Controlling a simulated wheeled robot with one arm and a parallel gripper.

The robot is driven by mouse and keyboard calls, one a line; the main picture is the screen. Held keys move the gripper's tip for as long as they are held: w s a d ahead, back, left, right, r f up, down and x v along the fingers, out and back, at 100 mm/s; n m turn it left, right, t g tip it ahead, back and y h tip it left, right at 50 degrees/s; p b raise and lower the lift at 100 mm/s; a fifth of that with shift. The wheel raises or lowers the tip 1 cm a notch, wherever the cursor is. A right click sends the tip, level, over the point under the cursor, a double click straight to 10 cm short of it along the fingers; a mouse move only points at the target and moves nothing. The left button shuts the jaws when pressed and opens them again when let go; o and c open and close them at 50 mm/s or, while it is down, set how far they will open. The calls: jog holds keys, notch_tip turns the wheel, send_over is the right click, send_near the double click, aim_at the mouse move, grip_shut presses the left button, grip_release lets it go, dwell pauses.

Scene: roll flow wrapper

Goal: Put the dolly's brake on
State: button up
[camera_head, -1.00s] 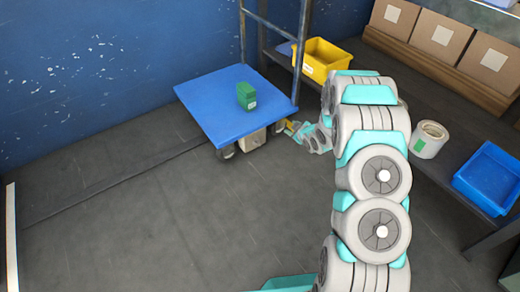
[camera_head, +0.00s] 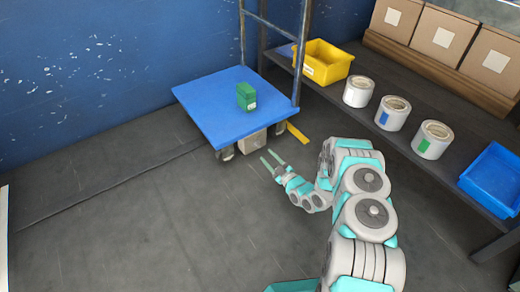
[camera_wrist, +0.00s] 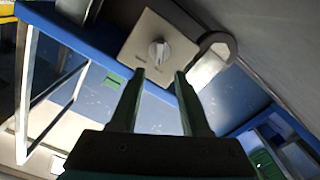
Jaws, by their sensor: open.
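The dolly (camera_head: 215,112) has a blue deck and a tall frame and stands against the blue wall. A pale box (camera_head: 252,140) sits under its near edge, beside a caster wheel (camera_head: 227,153). In the wrist view the box's square face (camera_wrist: 135,38) carries a grey-white knob (camera_wrist: 158,53) with a raised ridge, roughly upright in the picture. My gripper (camera_head: 269,161) is open and empty, low in front of the box and apart from it. In the wrist view its two fingers (camera_wrist: 163,78) point at the knob's face, with the knob just beyond the tips.
A yellow strip (camera_head: 297,132) lies by the dolly's right corner. Floor at left is clear.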

aim_at(258, 146)
jog(key=x, duration=0.6)
jog(key=shift+w+a, duration=0.2)
jog(key=shift+w, duration=0.2)
grip_shut()
